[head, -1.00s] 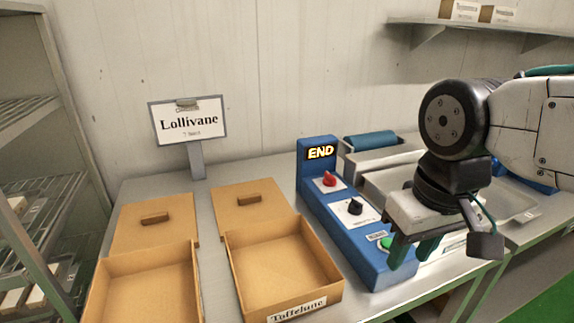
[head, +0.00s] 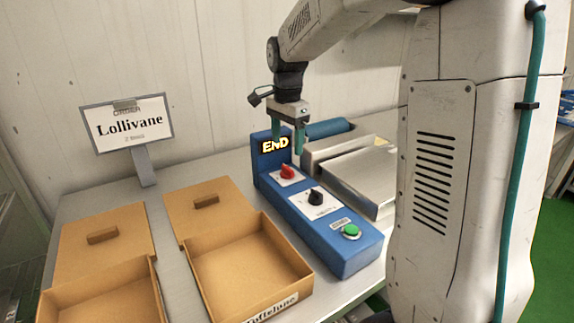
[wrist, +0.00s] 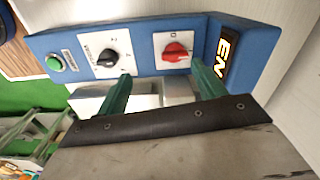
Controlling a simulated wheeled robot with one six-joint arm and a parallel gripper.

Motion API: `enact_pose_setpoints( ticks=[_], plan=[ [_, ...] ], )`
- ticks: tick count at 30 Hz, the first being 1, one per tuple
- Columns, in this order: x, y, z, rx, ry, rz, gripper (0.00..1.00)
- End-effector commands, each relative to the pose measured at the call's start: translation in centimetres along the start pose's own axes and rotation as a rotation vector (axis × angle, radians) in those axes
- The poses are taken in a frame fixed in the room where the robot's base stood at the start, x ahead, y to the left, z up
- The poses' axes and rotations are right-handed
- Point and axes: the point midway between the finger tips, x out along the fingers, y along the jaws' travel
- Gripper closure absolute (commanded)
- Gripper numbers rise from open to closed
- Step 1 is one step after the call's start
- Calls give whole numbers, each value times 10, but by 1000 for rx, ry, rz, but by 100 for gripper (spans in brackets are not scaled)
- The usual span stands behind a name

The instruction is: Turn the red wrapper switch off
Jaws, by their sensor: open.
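The red switch (head: 287,172) is a knob on a white plate on the blue control box (head: 330,238). It also shows in the wrist view (wrist: 175,52). A lit display (head: 273,145) on the raised end of the box reads "END". My gripper (head: 287,145) hangs fingers down above that end, close to the red switch. Its green fingers are apart and empty. In the wrist view, my gripper (wrist: 160,88) has one finger near the red switch and the other below the black knob (wrist: 107,58). I cannot tell if a finger touches the box.
A black knob (head: 316,198) and a green button (head: 351,231) sit on the same box. Open cardboard boxes (head: 240,275) stand to its left, before a "Lollivane" sign (head: 128,123). A metal tray machine (head: 362,180) with a blue roller (head: 328,127) stands to its right.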

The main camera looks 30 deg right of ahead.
Motion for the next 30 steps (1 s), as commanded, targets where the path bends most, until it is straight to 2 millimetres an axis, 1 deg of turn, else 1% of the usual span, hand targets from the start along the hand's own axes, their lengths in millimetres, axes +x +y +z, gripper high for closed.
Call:
enact_pose_setpoints(
  ticks=[1,3,6,11,15,21,25,30],
  plan=[
    [8,-10,-9,52,-2,6,31],
    [14,-19,-17,105,-3,10,31],
    [21,-25,-22,147,-4,12,31],
    [39,-26,-23,157,-5,14,31],
    [63,-26,-23,156,-5,14,31],
    [89,-26,-22,155,-4,13,31],
    [97,-25,-22,154,-4,12,31],
    [98,-25,-22,154,-4,11,31]
  ],
)
